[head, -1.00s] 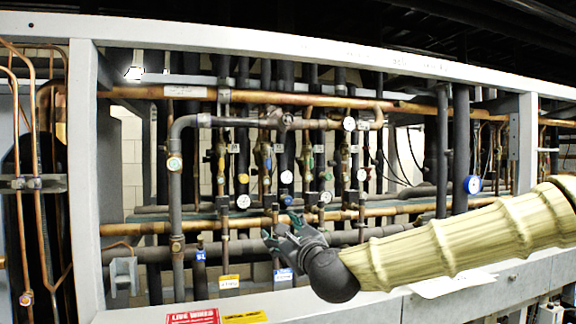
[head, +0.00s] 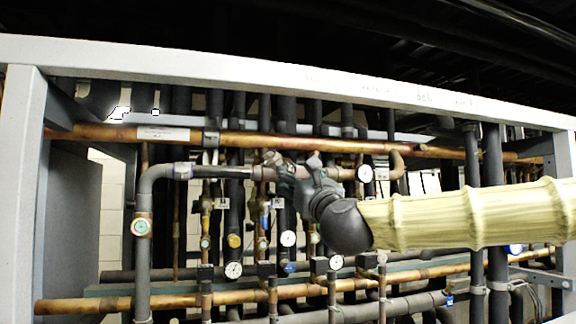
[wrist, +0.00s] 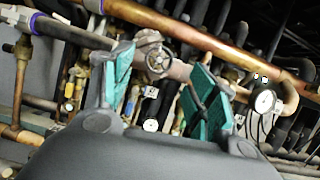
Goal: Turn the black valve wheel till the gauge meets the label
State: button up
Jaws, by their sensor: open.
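The valve wheel (wrist: 158,61) shows between my open fingers in the wrist view, as a small dark round wheel on a grey valve body in the pipe. My gripper (head: 292,162) is open and empty, with its green-padded fingers (wrist: 160,88) to either side of the wheel's line of sight. I cannot tell whether they touch it. In the head view the gripper mostly hides the wheel. A round white-faced gauge (head: 365,174) sits on the same pipe to the right, also in the wrist view (wrist: 265,101). A small pale label (head: 382,170) is beside it; its writing and the needle are too small to read.
A copper pipe (head: 230,139) runs just above the valve, with a white sticker (head: 163,133). More gauges (head: 234,269) and vertical pipes crowd below and behind. A grey frame beam (head: 200,75) crosses above, and a frame post (head: 20,150) stands left.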

aim_at(290, 171)
jog(key=p+x, duration=0.2)
jog(key=x, duration=0.3)
jog(key=shift+r, duration=0.2)
jog(key=shift+p+x, duration=0.3)
jog(key=shift+x, duration=0.45)
jog(key=shift+a+f, duration=0.1)
jog(key=c, duration=1)
